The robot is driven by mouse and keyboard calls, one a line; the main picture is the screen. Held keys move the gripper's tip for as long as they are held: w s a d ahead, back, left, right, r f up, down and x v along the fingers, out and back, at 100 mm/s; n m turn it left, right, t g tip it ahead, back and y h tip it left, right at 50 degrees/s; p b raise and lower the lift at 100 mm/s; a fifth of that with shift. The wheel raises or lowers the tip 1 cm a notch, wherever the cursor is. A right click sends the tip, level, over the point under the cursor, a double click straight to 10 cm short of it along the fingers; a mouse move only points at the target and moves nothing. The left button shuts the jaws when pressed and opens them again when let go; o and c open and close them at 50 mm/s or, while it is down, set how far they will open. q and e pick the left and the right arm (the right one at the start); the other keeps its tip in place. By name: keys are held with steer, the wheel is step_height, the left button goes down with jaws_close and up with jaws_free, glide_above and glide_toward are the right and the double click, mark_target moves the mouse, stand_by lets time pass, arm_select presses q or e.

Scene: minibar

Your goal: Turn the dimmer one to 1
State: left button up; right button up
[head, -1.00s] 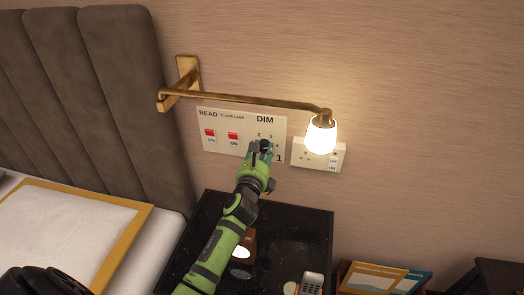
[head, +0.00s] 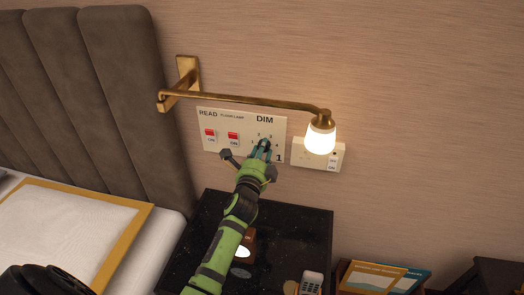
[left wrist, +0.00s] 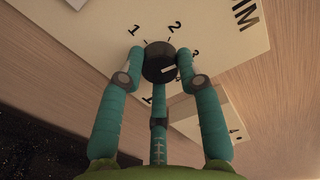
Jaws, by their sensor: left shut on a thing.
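The dimmer is a round black knob (left wrist: 158,62) with a white mark on the panel under the lettering DIM. In the left wrist view the numbers 1, 2 and 3 show around it, and the mark points to the right, around or below the 3. My left gripper (head: 265,146) is shut on the knob; in the left wrist view its teal fingers (left wrist: 160,68) sit on both sides of it, with a third finger below. In the head view the gripper hides most of the knob. My right gripper is not seen.
The white panel (head: 222,119) also carries two red switches. A lit lamp (head: 320,138) hangs from a brass arm just right of the dimmer, close above my gripper. A socket plate (head: 331,163) is beside it. The dark nightstand (head: 300,230) is below.

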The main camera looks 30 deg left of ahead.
arm_select(q)
steer(key=n+p, duration=0.4)
steer(key=n, duration=1.5)
steer(key=shift+r+n, duration=0.1)
steer(key=shift+n, duration=0.5)
steer(key=o, duration=1.2)
steer(key=shift+c, duration=0.2)
